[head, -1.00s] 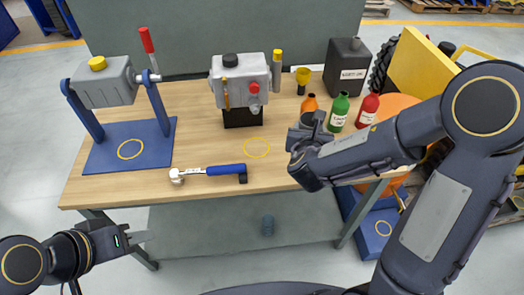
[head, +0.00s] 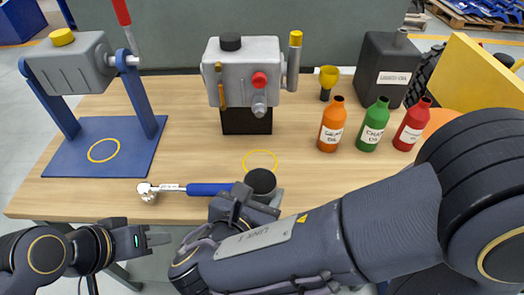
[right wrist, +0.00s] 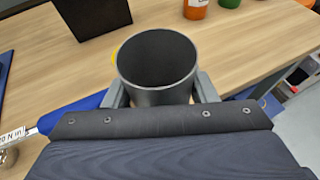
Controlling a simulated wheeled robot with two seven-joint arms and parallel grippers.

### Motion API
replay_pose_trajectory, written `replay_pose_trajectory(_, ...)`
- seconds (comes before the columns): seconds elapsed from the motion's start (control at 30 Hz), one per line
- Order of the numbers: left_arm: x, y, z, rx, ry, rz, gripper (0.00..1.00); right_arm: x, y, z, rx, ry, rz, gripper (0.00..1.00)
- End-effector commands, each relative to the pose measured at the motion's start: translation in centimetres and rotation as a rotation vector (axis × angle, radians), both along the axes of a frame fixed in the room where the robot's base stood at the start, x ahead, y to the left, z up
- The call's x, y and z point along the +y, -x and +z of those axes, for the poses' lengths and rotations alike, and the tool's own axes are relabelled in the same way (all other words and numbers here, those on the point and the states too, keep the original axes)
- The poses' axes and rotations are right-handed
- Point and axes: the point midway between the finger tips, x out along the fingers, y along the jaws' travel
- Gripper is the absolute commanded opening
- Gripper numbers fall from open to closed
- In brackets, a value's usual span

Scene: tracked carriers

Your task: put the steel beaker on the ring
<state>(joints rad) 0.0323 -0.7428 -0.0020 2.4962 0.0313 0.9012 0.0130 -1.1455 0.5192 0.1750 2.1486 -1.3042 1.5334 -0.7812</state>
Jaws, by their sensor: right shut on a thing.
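My right gripper (right wrist: 161,92) is shut on the steel beaker (right wrist: 157,97), with one finger on each side. The beaker is a dark grey, open-topped cup, upright, and looks empty. In the head view the beaker (head: 261,183) is over the front of the wooden table, just nearer than a thin yellow ring (head: 246,160) marked on the tabletop. It overlaps the ring's near edge in the picture. I cannot tell whether its base touches the table. A sliver of yellow shows behind the beaker in the right wrist view. My left gripper (head: 160,239) is low at the table's front; its opening is unclear.
A torque wrench (head: 209,189) with a blue grip lies just left of the beaker. A grey machine (head: 242,85) stands behind the ring. A blue stand (head: 75,163) at left has another yellow ring. Orange (head: 331,127), green (head: 373,127) and red (head: 411,127) bottles stand right.

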Motion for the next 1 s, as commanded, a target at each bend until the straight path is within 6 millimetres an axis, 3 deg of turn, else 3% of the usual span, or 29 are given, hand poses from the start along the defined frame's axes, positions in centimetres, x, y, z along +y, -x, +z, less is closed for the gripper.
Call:
replay_pose_trajectory(0.3, 0.0, 0.0, -0.2, 0.000, 0.000, 0.000, 0.36, -0.1, -8.9, -0.1, 0.001, 0.000, -0.006, 0.23)
replay_pose_trajectory(0.5, 0.0, 0.0, -0.2, 0.000, 0.000, 0.000, 0.36, -0.1, -13.0, 0.0, 0.000, 0.000, -0.002, 0.23)
replay_pose_trajectory(0.8, 0.0, 0.0, -0.2, 0.000, 0.000, 0.000, 0.36, 0.0, -15.4, 0.0, 0.000, -0.001, -0.001, 0.23)
replay_pose_trajectory(1.0, 0.0, 0.0, -1.2, 0.000, 0.000, 0.000, 0.36, 0.0, -15.4, -3.3, 0.002, 0.003, 0.002, 0.23)
